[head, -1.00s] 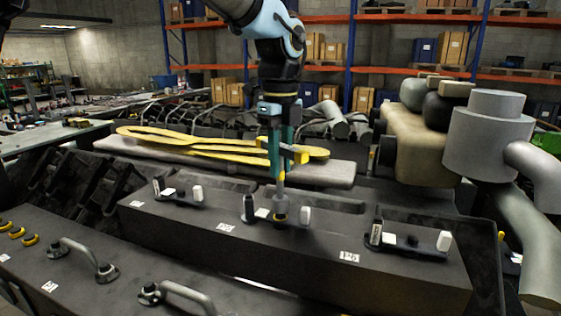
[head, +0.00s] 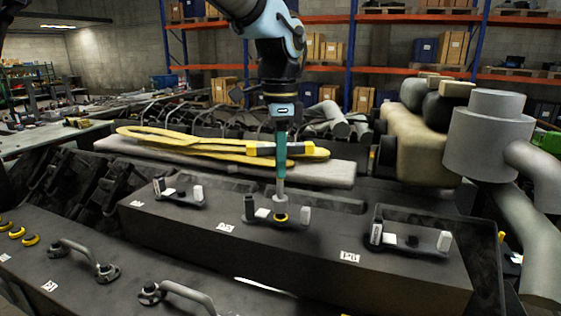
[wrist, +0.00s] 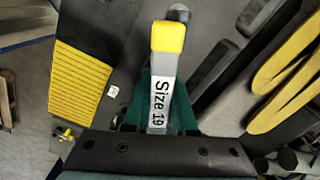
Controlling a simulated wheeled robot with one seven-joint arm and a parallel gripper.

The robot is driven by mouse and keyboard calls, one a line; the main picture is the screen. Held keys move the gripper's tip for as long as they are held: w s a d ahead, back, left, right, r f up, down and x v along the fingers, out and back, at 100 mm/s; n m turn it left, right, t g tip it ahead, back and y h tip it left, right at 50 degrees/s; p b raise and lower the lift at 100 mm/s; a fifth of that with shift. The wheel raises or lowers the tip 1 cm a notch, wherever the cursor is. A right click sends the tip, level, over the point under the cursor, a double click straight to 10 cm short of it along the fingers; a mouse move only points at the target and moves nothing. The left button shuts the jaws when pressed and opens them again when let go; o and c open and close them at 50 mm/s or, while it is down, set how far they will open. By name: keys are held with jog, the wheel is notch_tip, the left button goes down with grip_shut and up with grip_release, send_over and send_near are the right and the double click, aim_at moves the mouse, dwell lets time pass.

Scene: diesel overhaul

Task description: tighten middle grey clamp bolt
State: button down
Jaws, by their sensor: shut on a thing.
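My gripper (head: 281,150) points straight down above the middle clamp (head: 262,213) on the dark block. It is shut on a wrench marked "Size 19", which shows in the wrist view (wrist: 164,95) with its yellow end (wrist: 168,37). In the head view the wrench's handle (head: 292,148) lies level across the green fingers. Its grey shaft (head: 281,190) runs down to the middle of the clamp, where a yellow ring (head: 281,217) shows. The middle grey bolt is hidden under the shaft's lower end, so I cannot tell how they meet.
Similar clamps stand to the left (head: 180,194) and right (head: 411,241) on the block (head: 300,260). Yellow straps (head: 200,142) lie on a pale board behind. Grey pipes and a cylinder (head: 489,135) stand at the right. Metal handles (head: 80,255) are on the front cover.

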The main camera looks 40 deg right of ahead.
jog(key=n, duration=0.7)
dwell(0.4)
